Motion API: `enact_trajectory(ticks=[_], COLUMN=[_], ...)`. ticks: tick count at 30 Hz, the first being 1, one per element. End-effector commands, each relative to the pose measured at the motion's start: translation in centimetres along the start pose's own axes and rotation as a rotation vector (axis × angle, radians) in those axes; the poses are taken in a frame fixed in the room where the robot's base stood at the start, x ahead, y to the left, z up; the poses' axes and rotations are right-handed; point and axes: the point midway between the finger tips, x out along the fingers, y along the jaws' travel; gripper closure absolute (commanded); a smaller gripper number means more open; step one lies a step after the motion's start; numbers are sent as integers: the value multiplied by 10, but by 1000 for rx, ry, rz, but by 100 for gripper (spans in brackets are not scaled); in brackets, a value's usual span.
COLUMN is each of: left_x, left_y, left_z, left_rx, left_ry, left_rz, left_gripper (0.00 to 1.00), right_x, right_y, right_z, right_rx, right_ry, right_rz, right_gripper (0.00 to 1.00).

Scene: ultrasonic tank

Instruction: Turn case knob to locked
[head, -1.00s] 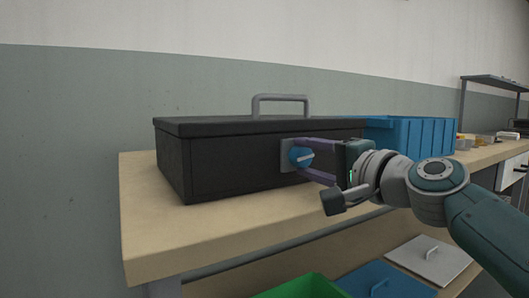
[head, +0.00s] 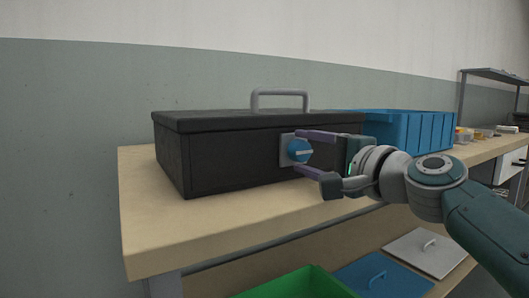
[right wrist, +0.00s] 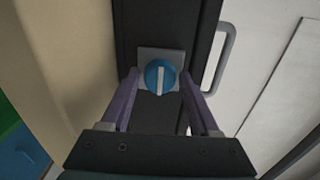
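The black case (head: 230,160) stands on the wooden bench with its lid down and a grey handle (head: 281,93) on top. Its round blue knob (head: 299,151) sits on a grey plate on the front. The knob's white mark lies about level in the head view. In the right wrist view the knob (right wrist: 152,77) shows between the fingers, its mark running up and down the picture. My right gripper (head: 300,150) is open, one finger above and one below the knob. Gaps show between the knob and both fingers in the wrist view. My left gripper is not in view.
A blue crate (head: 410,131) stands right of the case, behind my right arm. The bench's front left corner (head: 150,250) is bare. Below are a green bin (head: 300,284), a blue lid and a grey lid (head: 425,252) with handles.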

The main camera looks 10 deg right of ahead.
Motion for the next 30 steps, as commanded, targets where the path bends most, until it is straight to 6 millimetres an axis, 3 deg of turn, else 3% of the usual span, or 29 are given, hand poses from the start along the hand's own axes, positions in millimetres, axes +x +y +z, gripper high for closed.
enact_trajectory(ticks=[5, 14, 17, 30], left_x=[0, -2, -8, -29], left_y=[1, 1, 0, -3], left_z=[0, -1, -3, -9], left_rx=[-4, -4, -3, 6], left_ry=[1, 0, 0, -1], left_rz=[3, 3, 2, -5], left_gripper=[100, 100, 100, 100], right_x=[0, -3, -13, -88], right_y=[0, 0, -1, 0], right_z=[0, 0, 0, 0], right_rx=[-1, -2, -2, -2], right_ry=[0, 0, 2, 1], right_rz=[0, 1, 2, 2], right_gripper=[18, 18, 18, 18])
